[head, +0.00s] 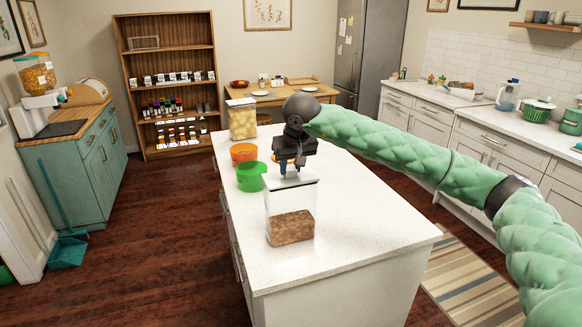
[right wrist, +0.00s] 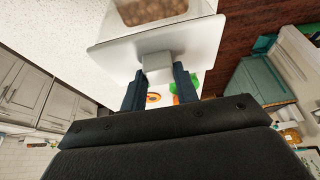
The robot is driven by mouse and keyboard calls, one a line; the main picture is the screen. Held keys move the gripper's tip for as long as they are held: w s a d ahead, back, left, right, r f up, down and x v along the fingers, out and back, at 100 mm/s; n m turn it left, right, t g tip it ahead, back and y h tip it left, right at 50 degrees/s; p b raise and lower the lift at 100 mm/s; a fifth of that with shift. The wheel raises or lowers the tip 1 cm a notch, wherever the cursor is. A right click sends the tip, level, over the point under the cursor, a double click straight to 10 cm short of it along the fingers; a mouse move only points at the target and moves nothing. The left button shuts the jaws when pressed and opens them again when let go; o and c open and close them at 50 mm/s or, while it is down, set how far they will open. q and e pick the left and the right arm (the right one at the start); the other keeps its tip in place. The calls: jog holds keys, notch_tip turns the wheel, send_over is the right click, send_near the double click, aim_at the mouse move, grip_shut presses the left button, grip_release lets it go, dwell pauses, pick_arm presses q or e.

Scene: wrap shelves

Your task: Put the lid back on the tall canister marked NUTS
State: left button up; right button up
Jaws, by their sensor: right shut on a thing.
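A tall clear canister (head: 290,207) with brown contents in its lower part stands upright near the middle of the white island; I cannot read a marking on it. A pale square lid (head: 279,181) is at its top, and I cannot tell whether it is seated or just above the rim. My right gripper (head: 290,171) points down over it, shut on the lid's grey knob (right wrist: 157,67). In the right wrist view the lid (right wrist: 203,42) hides much of the canister; its brown contents show beyond the lid's edge. My left gripper is in no view.
An orange bowl (head: 243,152) and a green bowl (head: 250,177) stand just behind and left of the canister. Another clear container (head: 243,122) with pale contents stands at the island's far end. The island top (head: 365,215) is clear to the right and front.

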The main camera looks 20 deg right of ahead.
jog(key=shift+f+b, duration=0.3)
jog(key=shift+b, duration=0.3)
dwell(0.6)
jog(key=o, duration=1.1)
jog(key=shift+c, duration=0.2)
jog(key=shift+o, duration=0.5)
jog(key=o, duration=0.5)
jog(key=shift+r, duration=0.1)
jog(key=shift+r+p, duration=0.55)
jog(key=shift+r, duration=2.9)
